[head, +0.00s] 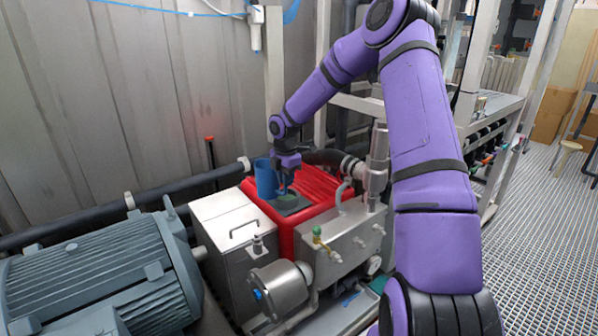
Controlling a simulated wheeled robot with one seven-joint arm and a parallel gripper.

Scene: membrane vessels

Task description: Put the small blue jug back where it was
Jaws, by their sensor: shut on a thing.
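The small blue jug (265,179) is at the left side of my gripper (284,188), above or on the red ribbed top (318,190) of the machine. My gripper points down and is shut on the jug, seemingly at its right side; the fingertips are small and partly hidden. The jug looks upright. A dark flat piece (291,205) lies on the red top just below and right of the jug. I cannot tell whether the jug's base touches the surface.
A large grey motor (100,285) stands at the lower left. A steel box with a handle (230,235) and valve fittings (323,243) are in front of the red top. A vertical steel cylinder (377,165) rises to the right. A black pipe (130,200) runs along the wall behind.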

